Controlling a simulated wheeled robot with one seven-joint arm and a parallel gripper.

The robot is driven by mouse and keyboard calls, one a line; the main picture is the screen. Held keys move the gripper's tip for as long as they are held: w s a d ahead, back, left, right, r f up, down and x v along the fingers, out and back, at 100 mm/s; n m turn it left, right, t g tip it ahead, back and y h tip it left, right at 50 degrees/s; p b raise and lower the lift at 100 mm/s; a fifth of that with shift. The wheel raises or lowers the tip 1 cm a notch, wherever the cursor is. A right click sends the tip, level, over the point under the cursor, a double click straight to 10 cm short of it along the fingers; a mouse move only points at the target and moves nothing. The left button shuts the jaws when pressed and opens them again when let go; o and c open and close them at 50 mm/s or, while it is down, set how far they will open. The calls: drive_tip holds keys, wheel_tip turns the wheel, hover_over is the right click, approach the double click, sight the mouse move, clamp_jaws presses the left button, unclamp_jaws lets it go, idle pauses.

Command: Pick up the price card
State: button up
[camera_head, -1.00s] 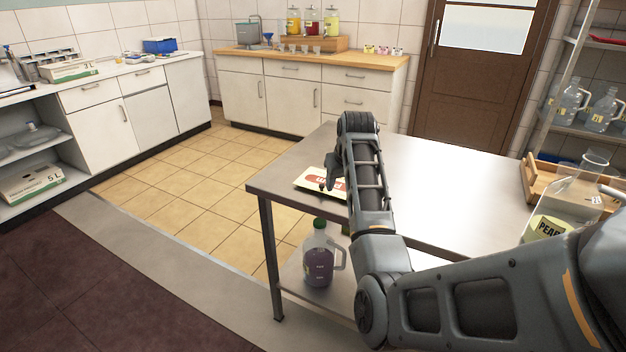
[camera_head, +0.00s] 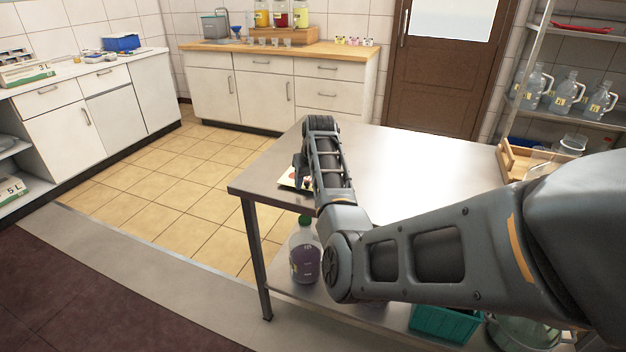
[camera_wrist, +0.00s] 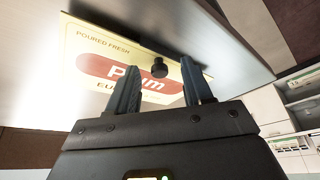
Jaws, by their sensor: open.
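The price card (camera_wrist: 88,52) is cream with a red oval label reading "Plum" and the words "POURED FRESH". In the wrist view it lies on the steel table, with a small black knob (camera_wrist: 159,67) standing at its middle. My gripper (camera_wrist: 160,75) is open, its two fingers on either side of the knob in this view. I cannot tell whether they touch the card. In the head view the card (camera_head: 287,183) shows only partly near the table's left edge, because my arm and gripper (camera_head: 301,182) cover the rest.
The steel table (camera_head: 410,160) is mostly bare behind my arm. A wooden tray (camera_head: 512,163) stands at its right end. A purple jug (camera_head: 305,255) and a teal crate (camera_head: 445,322) are on the shelf below. Tiled floor lies open to the left.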

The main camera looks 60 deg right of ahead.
drive_tip(key=shift+f, duration=0.15)
clamp_jaws()
idle(0.4)
